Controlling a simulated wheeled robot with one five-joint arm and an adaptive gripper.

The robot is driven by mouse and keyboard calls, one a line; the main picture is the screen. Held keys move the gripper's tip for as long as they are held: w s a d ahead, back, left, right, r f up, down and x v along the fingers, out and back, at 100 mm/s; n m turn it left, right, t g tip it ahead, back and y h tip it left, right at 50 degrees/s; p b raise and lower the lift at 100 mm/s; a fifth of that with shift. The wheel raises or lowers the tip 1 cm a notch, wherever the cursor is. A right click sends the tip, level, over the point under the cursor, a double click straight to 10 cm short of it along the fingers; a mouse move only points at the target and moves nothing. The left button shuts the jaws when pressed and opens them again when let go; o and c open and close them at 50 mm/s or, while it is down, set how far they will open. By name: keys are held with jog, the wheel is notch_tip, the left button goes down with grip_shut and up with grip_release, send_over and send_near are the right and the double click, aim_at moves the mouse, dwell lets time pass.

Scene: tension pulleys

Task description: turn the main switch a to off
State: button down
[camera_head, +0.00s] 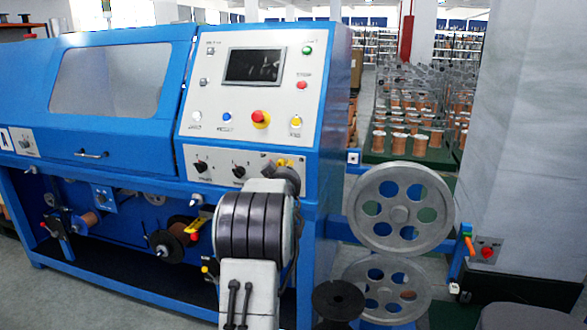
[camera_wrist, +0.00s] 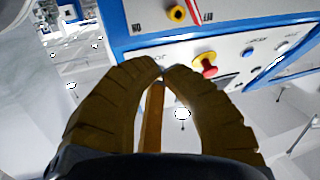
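The blue machine's sloped control panel (camera_head: 250,85) carries several switches in the head view. A yellow part (camera_head: 285,162) shows at the panel's lower right, partly hidden by my gripper (camera_head: 283,178). In the wrist view, a red and yellow switch (camera_wrist: 206,65) stands out from the panel, just beyond my gripper (camera_wrist: 162,70) and to its right. I cannot tell for sure whether these are the same part, or read which label is main switch a. The brown fingertips are nearly together and apart from the red and yellow switch. An orange-brown bar shows between the fingers.
Two black knobs (camera_head: 201,167) (camera_head: 238,171) are left of my gripper. Large grey pulleys (camera_head: 400,209) stand at the right, and a pillar (camera_head: 515,120) beyond them.

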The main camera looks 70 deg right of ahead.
jog(key=m, duration=1.5)
jog(key=shift+s+d+f, duration=0.1)
jog(key=shift+s+f, duration=0.2)
jog(key=shift+f, duration=0.05)
